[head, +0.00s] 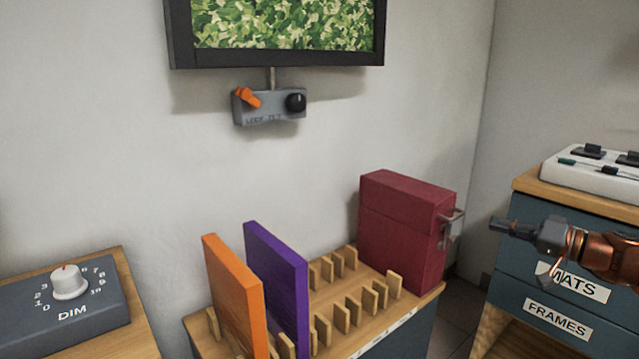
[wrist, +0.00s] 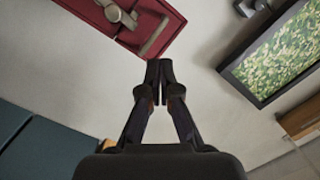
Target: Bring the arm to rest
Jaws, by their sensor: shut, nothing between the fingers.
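My gripper (head: 497,226) reaches in from the right side of the head view, in front of the blue drawers and to the right of the dark red box. In the wrist view my gripper (wrist: 157,68) shows from behind, its two black fingers together and empty. The dark red box (head: 398,235) stands upright on the wooden rack and has a metal latch (head: 453,229) on its right side. The fingertips look apart from the latch in the head view. The red box (wrist: 97,12) also shows at the top left of the wrist view.
A purple panel (head: 277,285) and an orange panel (head: 234,298) stand in the slotted rack (head: 323,290). A dimmer box (head: 62,309) is at left. A grey control box (head: 270,106) hangs under a framed picture (head: 181,35). A white switch panel (head: 590,178) tops the drawer cabinet (head: 510,292).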

